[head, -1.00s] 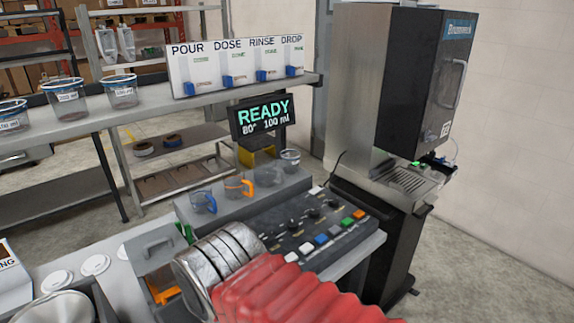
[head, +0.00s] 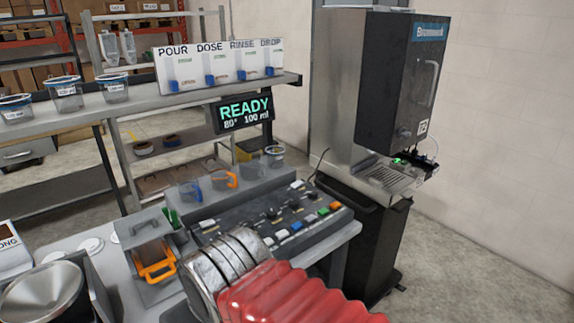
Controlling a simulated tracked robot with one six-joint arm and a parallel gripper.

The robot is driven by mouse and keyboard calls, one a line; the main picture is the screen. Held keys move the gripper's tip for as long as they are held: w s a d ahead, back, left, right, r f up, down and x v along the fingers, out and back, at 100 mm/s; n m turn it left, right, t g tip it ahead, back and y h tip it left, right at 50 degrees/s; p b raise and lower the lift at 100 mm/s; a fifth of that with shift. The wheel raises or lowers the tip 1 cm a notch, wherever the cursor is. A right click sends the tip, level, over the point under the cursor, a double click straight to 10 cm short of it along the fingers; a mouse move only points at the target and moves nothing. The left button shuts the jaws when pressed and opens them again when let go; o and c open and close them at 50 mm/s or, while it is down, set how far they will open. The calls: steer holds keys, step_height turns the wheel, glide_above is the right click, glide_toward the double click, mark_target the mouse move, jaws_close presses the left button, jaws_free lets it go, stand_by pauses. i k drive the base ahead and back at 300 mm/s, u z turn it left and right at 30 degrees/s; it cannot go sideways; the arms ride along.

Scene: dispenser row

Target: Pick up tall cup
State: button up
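Several small cups stand in a row on the grey ledge behind the control panel: a blue-handled cup (head: 190,191), an orange-handled cup (head: 223,180), a greyish cup (head: 250,171) and a clear cup (head: 275,156). Larger clear cups with blue rims, one of them a labelled cup (head: 65,95), stand on the upper shelf. I cannot tell which is the tall cup. My arm, with red bellows and silver rings, reaches in from the bottom. My gripper does not show; the cups are clear of the visible arm.
The control panel (head: 265,228) with knobs and coloured buttons lies just beyond my arm. A grey box with an orange handle (head: 157,268) and a metal bowl (head: 42,295) are at left. A black dispenser machine (head: 400,80) stands at right. A READY display (head: 245,112) hangs under the shelf.

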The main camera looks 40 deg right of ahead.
mark_target(275, 157)
steer(key=k, duration=0.9)
steer(key=z, duration=0.3)
steer(key=i, duration=1.5)
steer(key=u, duration=0.05)
